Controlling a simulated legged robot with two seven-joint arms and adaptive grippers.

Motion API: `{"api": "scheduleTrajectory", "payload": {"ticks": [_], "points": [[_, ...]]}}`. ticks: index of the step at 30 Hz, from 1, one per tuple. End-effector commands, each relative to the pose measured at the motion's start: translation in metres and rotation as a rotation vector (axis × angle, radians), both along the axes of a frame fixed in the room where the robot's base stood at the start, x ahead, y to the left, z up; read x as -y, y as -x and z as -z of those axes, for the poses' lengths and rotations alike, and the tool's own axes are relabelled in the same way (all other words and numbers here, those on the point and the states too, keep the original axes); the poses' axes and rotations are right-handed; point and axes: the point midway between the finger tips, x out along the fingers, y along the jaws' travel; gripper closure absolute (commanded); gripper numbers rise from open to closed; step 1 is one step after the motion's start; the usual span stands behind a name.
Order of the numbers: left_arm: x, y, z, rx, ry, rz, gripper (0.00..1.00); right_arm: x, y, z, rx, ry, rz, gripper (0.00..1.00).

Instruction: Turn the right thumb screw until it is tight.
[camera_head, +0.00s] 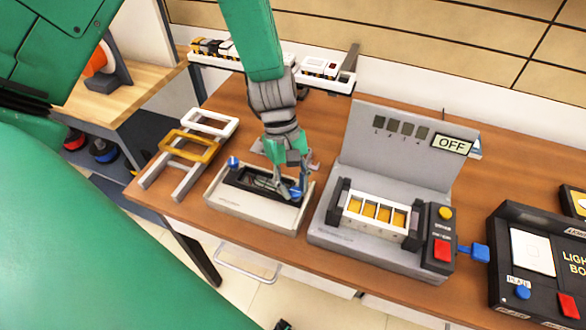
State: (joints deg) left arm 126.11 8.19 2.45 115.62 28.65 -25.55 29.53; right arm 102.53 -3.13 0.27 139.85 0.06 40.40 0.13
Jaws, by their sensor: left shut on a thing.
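A beige fixture (250,208) with a dark recessed middle sits on the wooden bench. A blue left thumb screw (233,162) stands at its far left corner, clear of the gripper. My left gripper (291,190) points down at the right end of the fixture and is shut on the right thumb screw (296,193). Only a little blue of that screw shows between and beside the fingers, so its thread and seating are hidden. My right gripper is not in view.
A grey tester (335,238) with an "OFF" display (452,144) stands close on the right. A black light box (495,285) is further right. A rack with white and yellow frames (187,145) stands left. A white tray (215,61) lies behind.

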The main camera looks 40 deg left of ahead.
Motion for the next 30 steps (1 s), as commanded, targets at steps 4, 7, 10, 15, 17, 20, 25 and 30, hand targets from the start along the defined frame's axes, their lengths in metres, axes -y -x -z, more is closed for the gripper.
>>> {"api": "scheduleTrajectory", "payload": {"ticks": [4,7,10,15,17,20,25,30], "points": [[0.001,0.000,-0.002,-0.002,0.000,0.141,1.00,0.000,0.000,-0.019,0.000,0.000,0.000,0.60],[0.002,0.000,-0.001,-0.001,-0.001,0.237,1.00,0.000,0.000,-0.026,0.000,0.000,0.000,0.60],[0.002,0.000,-0.001,-0.001,0.000,0.331,1.00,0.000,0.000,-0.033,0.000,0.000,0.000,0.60],[0.003,-0.001,0.000,-0.001,0.000,0.493,1.00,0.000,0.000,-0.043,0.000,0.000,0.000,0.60],[0.003,-0.001,0.000,-0.001,0.000,0.550,1.00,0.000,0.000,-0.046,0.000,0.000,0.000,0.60],[0.003,-0.001,0.000,-0.001,0.000,0.645,1.00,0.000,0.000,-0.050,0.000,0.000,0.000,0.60],[0.004,-0.001,0.000,-0.001,0.001,0.795,1.00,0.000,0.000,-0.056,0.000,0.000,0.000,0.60],[0.005,0.000,0.001,-0.001,0.002,0.924,1.00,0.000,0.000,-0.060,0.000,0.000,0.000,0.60]]}}
